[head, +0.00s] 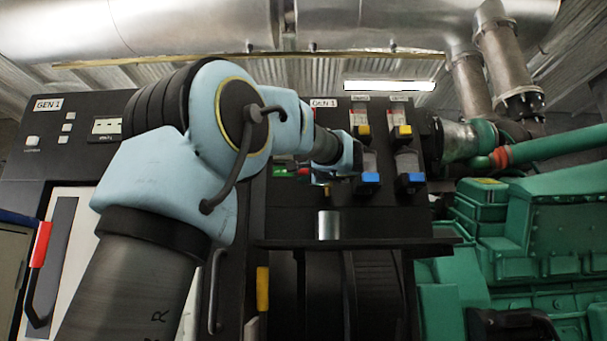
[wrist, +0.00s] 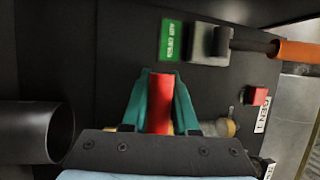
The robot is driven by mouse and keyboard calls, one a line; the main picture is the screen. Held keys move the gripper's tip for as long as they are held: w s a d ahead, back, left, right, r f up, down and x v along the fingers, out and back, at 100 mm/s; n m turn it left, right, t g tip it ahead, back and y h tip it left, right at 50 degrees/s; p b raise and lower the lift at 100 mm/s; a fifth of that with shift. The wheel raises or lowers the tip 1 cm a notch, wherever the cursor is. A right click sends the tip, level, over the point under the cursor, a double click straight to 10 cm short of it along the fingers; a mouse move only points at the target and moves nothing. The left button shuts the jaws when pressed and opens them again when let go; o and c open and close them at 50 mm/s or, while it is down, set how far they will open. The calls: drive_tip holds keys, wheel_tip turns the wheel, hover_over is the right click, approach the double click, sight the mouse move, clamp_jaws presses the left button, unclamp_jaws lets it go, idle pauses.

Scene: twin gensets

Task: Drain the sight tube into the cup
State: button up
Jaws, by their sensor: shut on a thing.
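In the wrist view my gripper (wrist: 160,85) has teal fingers shut on a red handle (wrist: 160,105). What the handle joins is hidden behind the fingers, though a brass-coloured fitting (wrist: 222,127) shows beside them. In the head view my gripper (head: 322,171) is at the dark panel, largely hidden by my arm. A shiny metal cup (head: 328,225) stands upright on a shelf below it. A dark open-mouthed cylinder (wrist: 32,132) at left in the wrist view looks like this cup. I cannot pick out the sight tube surely.
A green label (wrist: 170,40), a lever with an orange handle (wrist: 297,51) and a red button (wrist: 256,96) are close by. A dark shelf (head: 395,243) juts out below.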

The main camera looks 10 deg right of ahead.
clamp_jaws()
drive_tip(key=shift+f, duration=0.1)
idle(0.9)
drive_tip(key=shift+s+d+f+n+g+b, duration=0.1)
drive_tip(key=shift+d+f+n+g+b, duration=0.1)
drive_tip(key=shift+f+n+g+b, duration=0.8)
drive_tip(key=shift+w+d+f+n+g+b, duration=0.15)
drive_tip(key=shift+f+n+b, duration=0.35)
drive_tip(key=shift+n, duration=0.95)
drive_tip(key=shift+s+d+f+n+g+b, duration=0.2)
drive_tip(key=shift+f+n+g+b, duration=0.3)
drive_tip(key=shift+n+b, duration=0.6)
drive_tip(key=o, duration=0.7)
unclamp_jaws()
